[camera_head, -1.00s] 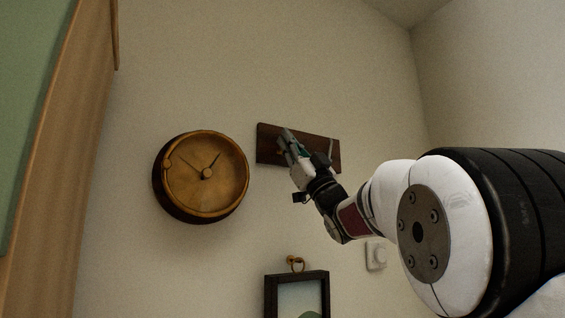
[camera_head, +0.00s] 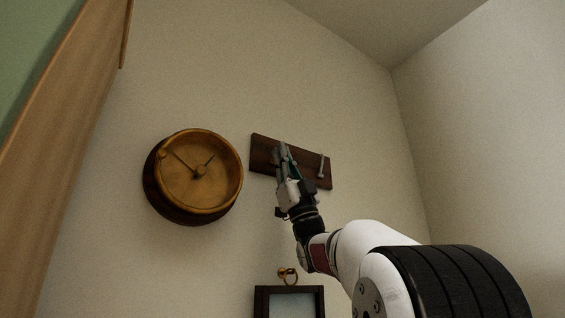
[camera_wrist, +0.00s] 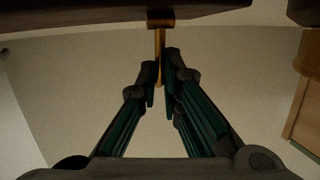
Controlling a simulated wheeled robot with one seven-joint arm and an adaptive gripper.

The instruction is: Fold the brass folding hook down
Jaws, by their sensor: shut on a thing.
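A dark wooden board (camera_head: 261,150) is mounted on the wall. The brass folding hook (camera_wrist: 159,40) shows in the wrist view, sticking out from the edge of the dark board (camera_wrist: 90,14). My gripper (camera_head: 283,158) is at the left part of the board in the head view and hides the hook there. In the wrist view my gripper (camera_wrist: 160,85) has its fingers on both sides of the hook's free end, shut on it. The hook's joint at the board is partly in shadow.
A pale metal hook (camera_head: 322,166) is on the right part of the same board. A round brass clock (camera_head: 205,180) hangs left of the board. A framed picture (camera_head: 290,291) hangs below from a brass ring (camera_head: 288,274). The wall right of the board is bare.

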